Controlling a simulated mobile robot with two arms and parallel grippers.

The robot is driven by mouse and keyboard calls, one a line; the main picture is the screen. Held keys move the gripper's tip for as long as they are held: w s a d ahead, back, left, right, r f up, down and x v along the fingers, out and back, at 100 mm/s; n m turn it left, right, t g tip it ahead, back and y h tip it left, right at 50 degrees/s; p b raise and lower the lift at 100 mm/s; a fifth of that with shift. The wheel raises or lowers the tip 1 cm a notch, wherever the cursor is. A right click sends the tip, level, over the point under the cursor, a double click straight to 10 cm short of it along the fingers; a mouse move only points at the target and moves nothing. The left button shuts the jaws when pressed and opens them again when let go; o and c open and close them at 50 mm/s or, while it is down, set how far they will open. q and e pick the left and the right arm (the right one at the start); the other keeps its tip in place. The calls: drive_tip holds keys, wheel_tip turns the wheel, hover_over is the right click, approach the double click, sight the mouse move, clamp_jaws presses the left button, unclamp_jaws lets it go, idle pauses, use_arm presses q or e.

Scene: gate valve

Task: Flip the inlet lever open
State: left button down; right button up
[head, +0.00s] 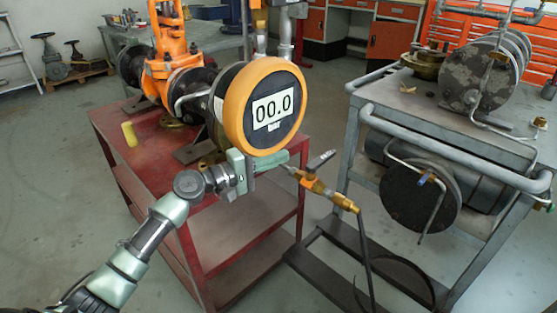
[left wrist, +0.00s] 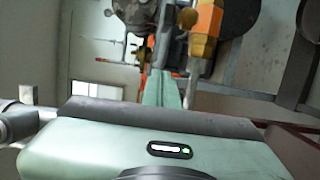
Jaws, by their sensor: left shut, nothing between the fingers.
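My left gripper (head: 284,158) is just left of the valve and lever, below the gauge. Its fingers are shut with nothing between them; I cannot tell whether they touch the valve. In the left wrist view the shut fingers (left wrist: 161,90) point up the picture, with the orange and brass fitting (left wrist: 205,30) ahead and right. My right gripper is out of view.
An orange-rimmed gauge (head: 264,107) reads 00.0 on the pipe assembly, which stands on a red table (head: 165,160). A black hose (head: 365,250) hangs from the valve. A grey cart (head: 420,108) with flanged pipes stands at right. Open floor lies at left.

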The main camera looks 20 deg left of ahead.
sight(321, 161)
use_arm(q)
drive_tip(key=w+d+p, duration=0.1)
drive_tip(key=w+d, duration=0.3)
drive_tip(key=d, duration=0.3)
drive_tip(key=shift+d, duration=0.25)
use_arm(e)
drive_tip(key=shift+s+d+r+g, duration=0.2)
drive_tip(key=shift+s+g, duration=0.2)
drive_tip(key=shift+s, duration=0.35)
use_arm(q)
drive_tip(key=shift+w, duration=0.1)
